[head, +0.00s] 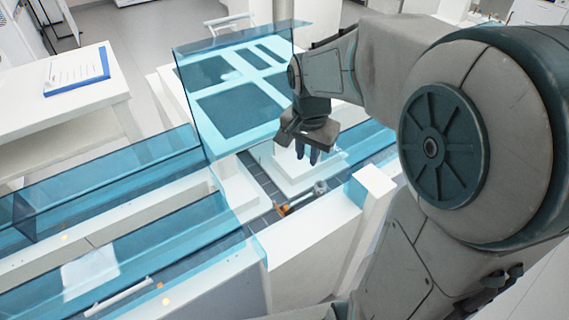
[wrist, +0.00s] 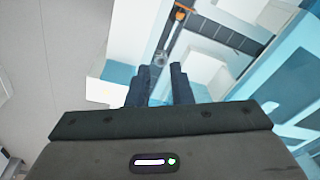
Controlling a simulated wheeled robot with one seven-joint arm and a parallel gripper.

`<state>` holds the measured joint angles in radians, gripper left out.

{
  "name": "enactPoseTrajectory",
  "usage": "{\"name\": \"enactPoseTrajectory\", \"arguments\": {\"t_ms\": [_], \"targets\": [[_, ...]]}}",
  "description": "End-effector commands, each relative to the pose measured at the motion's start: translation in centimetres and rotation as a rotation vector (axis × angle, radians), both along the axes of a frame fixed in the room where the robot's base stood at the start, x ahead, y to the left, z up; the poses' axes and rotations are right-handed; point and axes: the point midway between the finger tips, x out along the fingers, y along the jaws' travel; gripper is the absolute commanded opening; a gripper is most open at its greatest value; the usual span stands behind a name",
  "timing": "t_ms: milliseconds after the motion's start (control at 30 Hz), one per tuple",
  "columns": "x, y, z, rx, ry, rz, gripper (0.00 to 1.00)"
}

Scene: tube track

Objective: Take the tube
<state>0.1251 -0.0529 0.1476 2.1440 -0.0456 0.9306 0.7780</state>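The tube (head: 301,199) appears to lie on the dark track between white blocks, with an orange part at one end and a clear grey round part at the other. It also shows in the wrist view (wrist: 161,59), with the grey end close beyond my fingertips and the orange part near the top edge. My gripper (head: 307,157) points down, above and behind the tube in the head view. In the wrist view its two dark fingers (wrist: 161,73) stand apart with nothing between them. The gripper is apart from the tube.
Blue see-through panels (head: 230,85) stand upright left of my gripper and along the track (head: 100,155). A white post (head: 372,186) rises to the right of the tube. Another white tube (head: 120,297) lies behind glass at lower left. A side table (head: 75,105) holds a blue clipboard.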

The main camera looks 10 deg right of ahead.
Motion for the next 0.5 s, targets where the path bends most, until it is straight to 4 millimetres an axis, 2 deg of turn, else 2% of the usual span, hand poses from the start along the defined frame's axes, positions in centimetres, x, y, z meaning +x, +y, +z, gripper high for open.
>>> {"name": "enactPoseTrajectory", "arguments": {"t_ms": [33, 200, 333, 500], "targets": [[1.5, -0.1, -3.5, 0.013, 0.024, -0.071, 0.19], [5.1, -0.3, -9.0, 0.045, 0.073, -0.285, 0.19], [6.7, -0.4, -11.7, 0.061, 0.097, -0.393, 0.19], [7.5, -0.5, -13.3, 0.069, 0.110, -0.450, 0.19]]}}
